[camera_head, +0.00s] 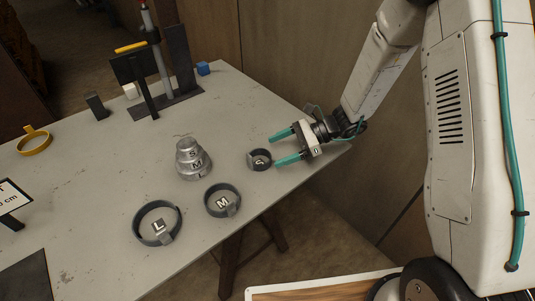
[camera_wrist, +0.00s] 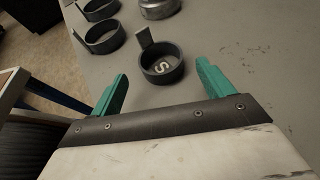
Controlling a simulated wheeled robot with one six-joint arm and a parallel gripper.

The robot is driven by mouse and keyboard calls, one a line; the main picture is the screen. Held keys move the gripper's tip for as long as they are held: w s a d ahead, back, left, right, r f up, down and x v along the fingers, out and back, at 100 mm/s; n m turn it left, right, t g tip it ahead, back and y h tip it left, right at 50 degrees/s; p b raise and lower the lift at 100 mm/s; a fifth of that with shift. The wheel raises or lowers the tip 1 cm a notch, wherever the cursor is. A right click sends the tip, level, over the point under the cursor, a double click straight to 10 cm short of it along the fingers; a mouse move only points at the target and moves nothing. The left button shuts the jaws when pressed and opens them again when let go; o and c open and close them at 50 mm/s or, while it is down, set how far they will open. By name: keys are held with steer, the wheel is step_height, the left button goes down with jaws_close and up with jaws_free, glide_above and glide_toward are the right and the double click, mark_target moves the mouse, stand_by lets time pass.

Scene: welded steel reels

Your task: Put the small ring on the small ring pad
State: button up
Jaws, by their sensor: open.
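A small dark ring (camera_head: 259,160) with a tab lies on the grey table, surrounding a light S mark. It also shows in the wrist view (camera_wrist: 162,78), its tab standing up on the far left side. I cannot tell whether the S mark is a separate pad. A stepped steel piece (camera_head: 193,166) carries S, M and L on its tiers, S on the top one. My gripper (camera_head: 273,149) is open and empty, with teal fingers. In the head view it is just right of the small ring; in the wrist view the ring lies ahead, beyond the fingertips.
A medium dark ring (camera_head: 222,200) around an M and a large one (camera_head: 157,223) around an L lie nearer the table's front edge. A yellow ring (camera_head: 34,141) is far left. A dark stand (camera_head: 165,88) and small blocks stand at the back. The left-middle table (camera_head: 95,160) is clear.

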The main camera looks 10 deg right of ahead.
steer(key=v, duration=0.6)
steer(key=shift+d+r, duration=0.15)
steer(key=shift+d, duration=0.25)
steer(key=s+d+r+n+g+h, duration=0.15)
steer(key=s+r+n+h, duration=0.35)
steer(key=s+r+n, duration=0.6)
steer(key=s+d+r+n+t+h, duration=0.2)
steer(key=s+d+r+n+h, duration=0.1)
steer(key=s, duration=0.5)
steer(key=s+d+r+n+t+h, duration=0.2)
steer(key=s+d+r+h, duration=0.3)
steer(key=s+r, duration=0.3)
steer(key=shift+s+d+n, duration=0.55)
steer(key=shift+d+n, duration=0.05)
steer(key=shift+d, duration=0.05)
steer(key=shift+r, duration=0.15)
